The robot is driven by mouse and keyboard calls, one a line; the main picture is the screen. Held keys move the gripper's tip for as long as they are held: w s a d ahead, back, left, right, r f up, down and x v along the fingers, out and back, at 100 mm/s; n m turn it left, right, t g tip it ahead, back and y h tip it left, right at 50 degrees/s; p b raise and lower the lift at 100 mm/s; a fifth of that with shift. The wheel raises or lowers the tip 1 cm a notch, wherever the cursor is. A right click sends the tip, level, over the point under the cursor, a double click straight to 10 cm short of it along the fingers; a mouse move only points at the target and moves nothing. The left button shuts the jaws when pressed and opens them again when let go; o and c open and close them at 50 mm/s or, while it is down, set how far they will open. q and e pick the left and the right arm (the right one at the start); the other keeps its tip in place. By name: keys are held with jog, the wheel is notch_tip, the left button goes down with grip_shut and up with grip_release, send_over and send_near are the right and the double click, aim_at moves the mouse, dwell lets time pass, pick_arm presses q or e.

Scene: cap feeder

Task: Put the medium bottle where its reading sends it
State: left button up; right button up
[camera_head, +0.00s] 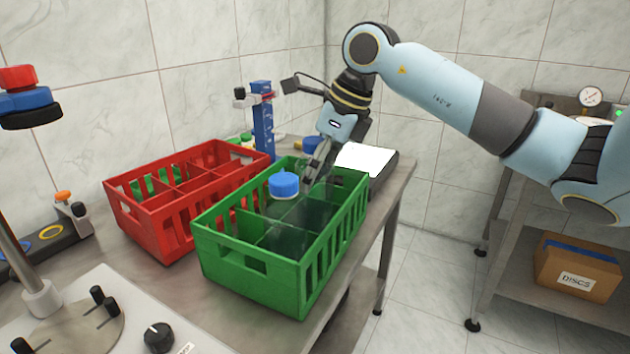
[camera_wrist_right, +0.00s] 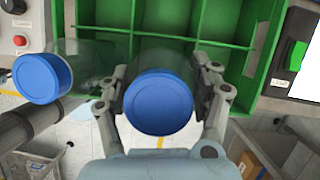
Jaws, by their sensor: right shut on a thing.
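My right gripper (camera_head: 314,168) reaches down over the back part of the green crate (camera_head: 250,273). In the wrist view its fingers (camera_wrist_right: 160,88) are shut on a clear bottle with a blue cap (camera_wrist_right: 158,103). In the head view this bottle seems mostly hidden behind the fingers, with its blue cap (camera_head: 312,143) partly showing. A second clear bottle with a blue cap (camera_head: 284,185) stands in the green crate, nearer the front; it also shows at the left of the wrist view (camera_wrist_right: 42,78). I cannot tell which is the medium bottle. My left gripper is out of view.
A red crate (camera_head: 150,222) with dividers stands left of the green one. A white-screened display (camera_head: 365,160) is at the back right of the table. A blue post device (camera_head: 263,130) stands behind. A machine with a knob (camera_head: 158,337) is at the front left.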

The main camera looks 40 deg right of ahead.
notch_tip(320, 180, down, 2)
jog(key=shift+f, duration=0.2)
jog(key=o, duration=1.7)
jog(key=shift+r, duration=0.1)
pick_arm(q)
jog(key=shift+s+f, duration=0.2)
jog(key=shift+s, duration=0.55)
pick_arm(e)
jog(key=shift+o, duration=0.2)
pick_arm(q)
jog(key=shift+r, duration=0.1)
pick_arm(e)
jog(key=shift+r, duration=0.25)
jog(key=v, duration=1)
jog(key=shift+s+d+r+p, duration=0.1)
jog(key=shift+s+d+p, duration=0.1)
jog(key=shift+s+p, duration=0.1)
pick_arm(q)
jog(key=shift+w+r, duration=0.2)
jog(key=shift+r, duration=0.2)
pick_arm(e)
jog(key=shift+s+r, duration=0.15)
jog(key=shift+r, duration=0.5)
